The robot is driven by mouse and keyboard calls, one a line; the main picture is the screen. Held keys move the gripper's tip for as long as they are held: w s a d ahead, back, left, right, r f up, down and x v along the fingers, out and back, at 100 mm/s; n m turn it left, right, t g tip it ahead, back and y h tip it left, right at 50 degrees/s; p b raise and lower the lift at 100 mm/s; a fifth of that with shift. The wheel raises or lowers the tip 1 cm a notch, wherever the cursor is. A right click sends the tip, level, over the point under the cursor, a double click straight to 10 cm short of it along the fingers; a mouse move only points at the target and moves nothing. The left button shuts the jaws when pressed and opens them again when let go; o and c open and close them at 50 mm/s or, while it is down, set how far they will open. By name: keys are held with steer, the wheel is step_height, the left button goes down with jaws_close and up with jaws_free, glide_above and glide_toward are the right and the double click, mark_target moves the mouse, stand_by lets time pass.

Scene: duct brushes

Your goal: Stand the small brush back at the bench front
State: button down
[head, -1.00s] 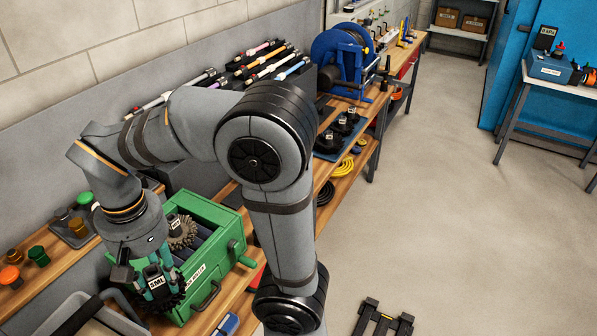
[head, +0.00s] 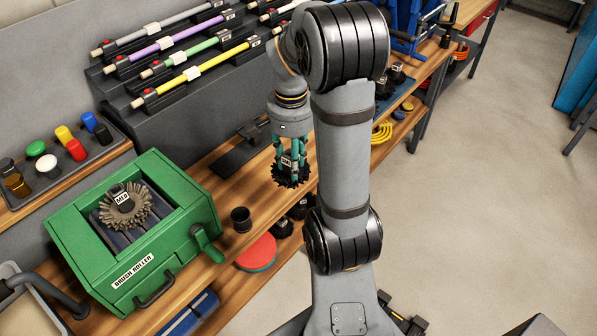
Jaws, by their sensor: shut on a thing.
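The small brush (head: 290,181), dark and round-bristled with a white label on its block, hangs in my gripper (head: 289,164). The teal fingers are shut around its block and partly hide it. The label is too small to read now. The brush is held over the front part of the wooden bench (head: 222,168), right of the green brush roller box; I cannot tell whether it touches the wood. A brush labelled MED (head: 125,205) sits in the open green box (head: 180,212).
A black cup (head: 241,219) stands on the bench right of the green box. A black flat stand (head: 243,147) lies behind. Coloured rods (head: 195,75) rest on a grey rack. A red disc (head: 257,251) is on the lower shelf. More dark brushes (head: 393,76) stand farther along.

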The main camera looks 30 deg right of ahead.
steer(key=d+f, duration=0.1)
steer(key=d+f+m, duration=0.1)
steer(key=f, duration=0.1)
steer(key=shift+w+d+m+b, duration=0.15)
steer(key=shift+m+b, duration=0.15)
steer(key=w+f, duration=0.2)
steer(key=w, duration=0.1)
steer(key=w+a+f+p, duration=0.1)
steer(key=w+f, duration=0.1)
steer(key=w, duration=0.2)
steer(key=w+a+f+p, duration=0.1)
steer(key=w+f, duration=0.1)
steer(key=w, duration=0.1)
steer(key=shift+w+a+f, duration=0.1)
steer(key=shift+w, duration=0.05)
steer(key=shift+w+f+p, duration=0.1)
steer(key=shift+f+p, duration=0.3)
steer(key=shift+f, duration=1.7)
steer(key=shift+f, duration=0.2)
steer(key=c, duration=1.4)
jaws_free()
steer(key=shift+o, duration=0.5)
steer(key=shift+r, duration=0.1)
